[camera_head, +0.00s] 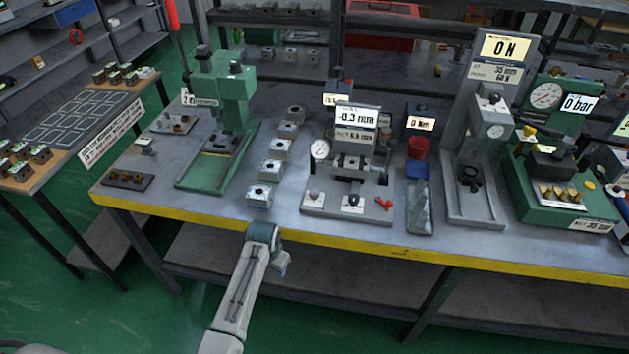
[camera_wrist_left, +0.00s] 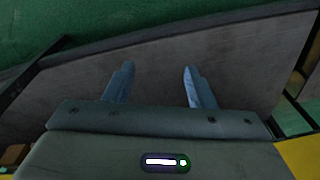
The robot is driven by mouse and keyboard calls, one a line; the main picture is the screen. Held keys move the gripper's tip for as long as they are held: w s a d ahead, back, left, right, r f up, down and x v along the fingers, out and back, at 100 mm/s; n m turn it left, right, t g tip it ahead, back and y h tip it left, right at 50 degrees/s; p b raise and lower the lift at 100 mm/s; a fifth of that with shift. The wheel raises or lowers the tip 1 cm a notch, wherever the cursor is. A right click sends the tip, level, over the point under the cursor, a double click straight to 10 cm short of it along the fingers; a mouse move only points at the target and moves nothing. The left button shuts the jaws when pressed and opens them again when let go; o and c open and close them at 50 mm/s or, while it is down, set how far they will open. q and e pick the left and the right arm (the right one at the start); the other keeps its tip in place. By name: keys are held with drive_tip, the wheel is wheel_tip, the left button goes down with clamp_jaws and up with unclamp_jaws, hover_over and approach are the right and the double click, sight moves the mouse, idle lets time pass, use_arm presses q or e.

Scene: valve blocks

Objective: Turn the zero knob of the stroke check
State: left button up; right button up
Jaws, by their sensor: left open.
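The stroke check (camera_head: 349,185) stands on the bench near the middle of the head view, its sign (camera_head: 357,117) reading -0.3 mm. It has a round dial (camera_head: 320,150) at its left, a light knob (camera_head: 314,195) at its front left and a dark-topped part (camera_head: 353,201) at its front middle. I cannot tell which is the zero knob. My left gripper (camera_head: 283,264) is in front of the bench's yellow edge, left of and below the stroke check, touching nothing visible. In the left wrist view its two fingers (camera_wrist_left: 158,72) are apart and empty.
Several metal blocks (camera_head: 271,170) stand in a row left of the stroke check. A green press (camera_head: 225,95) is further left. The yellow bench edge (camera_head: 330,240) lies between my gripper and the bench top.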

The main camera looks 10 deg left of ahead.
sight(314, 192)
use_arm(q)
drive_tip(key=w+d+r+p, duration=0.1)
drive_tip(key=w+r, duration=0.1)
drive_tip(key=r, duration=0.6)
drive_tip(key=w+r+p, duration=0.1)
drive_tip(key=w+r, duration=0.1)
drive_tip(key=r, duration=0.5)
drive_tip(key=w+d+r, duration=0.1)
drive_tip(key=w, duration=0.1)
drive_tip(key=w+d+r+m, duration=0.1)
drive_tip(key=w, duration=0.1)
drive_tip(key=w+d+r+m, duration=0.1)
drive_tip(key=w+r, duration=0.1)
drive_tip(key=shift+w+d+g+h, duration=0.3)
drive_tip(key=shift+w+d, duration=0.05)
drive_tip(key=shift+w, duration=0.05)
drive_tip(key=w+d+r+m, duration=0.2)
drive_tip(key=w+d+r, duration=0.3)
drive_tip(key=w+r, duration=0.25)
drive_tip(key=shift+g, duration=0.4)
drive_tip(key=f, duration=0.3)
drive_tip(key=f+p, duration=0.1)
drive_tip(key=f, duration=0.2)
drive_tip(key=f+p, duration=0.1)
drive_tip(key=f, duration=0.2)
drive_tip(key=shift+s+a+f, duration=0.25)
drive_tip(key=shift+s+f, duration=0.1)
drive_tip(key=shift+f, duration=0.05)
drive_tip(key=shift+c, duration=0.4)
drive_tip(key=c, duration=0.9)
